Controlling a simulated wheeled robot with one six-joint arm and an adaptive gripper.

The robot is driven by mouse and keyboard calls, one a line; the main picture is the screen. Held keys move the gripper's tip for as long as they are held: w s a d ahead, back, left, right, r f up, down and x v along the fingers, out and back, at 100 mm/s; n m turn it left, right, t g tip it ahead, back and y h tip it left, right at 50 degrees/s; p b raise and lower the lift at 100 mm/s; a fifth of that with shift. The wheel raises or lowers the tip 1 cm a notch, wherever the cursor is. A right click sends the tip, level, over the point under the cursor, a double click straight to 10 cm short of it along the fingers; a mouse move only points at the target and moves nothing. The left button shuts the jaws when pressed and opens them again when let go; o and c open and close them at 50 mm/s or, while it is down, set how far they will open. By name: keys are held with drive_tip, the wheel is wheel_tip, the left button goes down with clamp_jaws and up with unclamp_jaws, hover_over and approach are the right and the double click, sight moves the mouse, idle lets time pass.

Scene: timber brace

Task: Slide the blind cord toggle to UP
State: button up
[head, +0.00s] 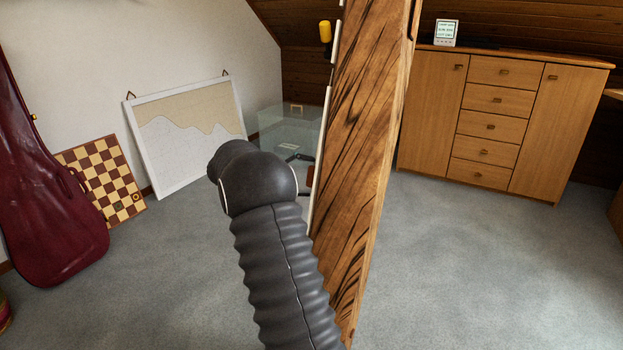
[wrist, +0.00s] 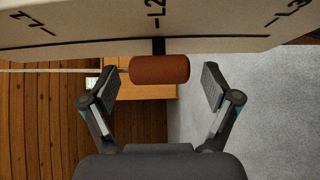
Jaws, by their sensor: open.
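A brown cylindrical knob (wrist: 160,69) sits on a short dark stem at a cream labelled strip (wrist: 100,25), at the mark that reads L2. L3 is to its right, and another mark is to its left. No UP label is readable. My gripper (wrist: 159,80) is open, with one finger on each side of the knob and gaps between. In the head view my gripper (head: 302,174) is beside the timber brace, with the brown knob (head: 310,173) between its fingers. A yellow knob (head: 325,31) is higher on the brace; which knob is the cord toggle I cannot tell.
The timber brace (head: 365,130) slants up beside my arm. A glass case (head: 285,125) stands behind the gripper. A framed board (head: 190,150), a checkered board (head: 100,180) and a dark red case (head: 45,190) are on the left. A wooden cabinet (head: 425,110) stands at right, with open carpet before it.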

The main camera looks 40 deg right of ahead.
drive_tip(key=shift+x, duration=0.8)
drive_tip(key=shift+c, duration=0.2)
